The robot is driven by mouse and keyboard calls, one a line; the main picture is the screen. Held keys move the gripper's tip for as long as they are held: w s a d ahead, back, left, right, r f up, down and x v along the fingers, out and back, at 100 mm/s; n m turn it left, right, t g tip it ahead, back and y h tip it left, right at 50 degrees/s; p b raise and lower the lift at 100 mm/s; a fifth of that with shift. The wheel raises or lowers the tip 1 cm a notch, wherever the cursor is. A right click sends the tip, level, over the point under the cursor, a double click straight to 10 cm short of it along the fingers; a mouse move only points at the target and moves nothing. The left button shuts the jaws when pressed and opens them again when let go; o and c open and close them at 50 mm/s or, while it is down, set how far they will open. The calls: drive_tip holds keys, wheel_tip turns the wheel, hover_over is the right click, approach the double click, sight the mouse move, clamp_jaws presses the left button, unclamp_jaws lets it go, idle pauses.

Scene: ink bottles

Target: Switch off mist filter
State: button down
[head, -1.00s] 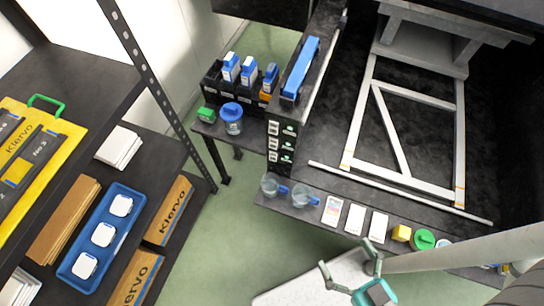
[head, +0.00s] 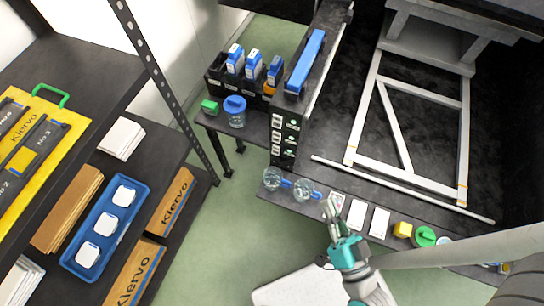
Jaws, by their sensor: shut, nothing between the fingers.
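A dark switch panel (head: 284,137) stands upright at the end of the black bench structure. It carries several pale labels on its left and small white and green switches on its right. The labels are too small to read, so I cannot tell which switch is the mist filter's or how any switch is set. My gripper (head: 331,209) is shut and empty. Its fingers overlap the front shelf's leftmost white card in the picture, below and to the right of the panel, apart from it. I cannot tell whether they touch the card.
Two clear cups (head: 303,189) with blue handles stand on the front shelf below the panel. White cards (head: 379,222), a yellow block (head: 403,230) and a green round item (head: 425,236) lie right. A blue-lidded jar (head: 235,111) stands left of the panel. Green floor (head: 225,235) is open.

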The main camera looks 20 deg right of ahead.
sight(275, 152)
drive_tip(key=w+f+m+g+h, duration=0.3)
drive_tip(key=w+f+m+h, duration=0.55)
drive_tip(key=w+m, duration=0.55)
drive_tip(key=w+a+f+m+g, duration=0.3)
drive_tip(key=a+f+m+g, duration=0.3)
drive_tip(key=a+f, duration=0.4)
drive_tip(key=shift+w+a+m+g+h, duration=0.15)
drive_tip(key=shift+a+m+g+h, duration=0.3)
drive_tip(key=shift+a, duration=0.75)
drive_tip(key=x, duration=1.4)
drive_tip(key=shift+f, duration=0.2)
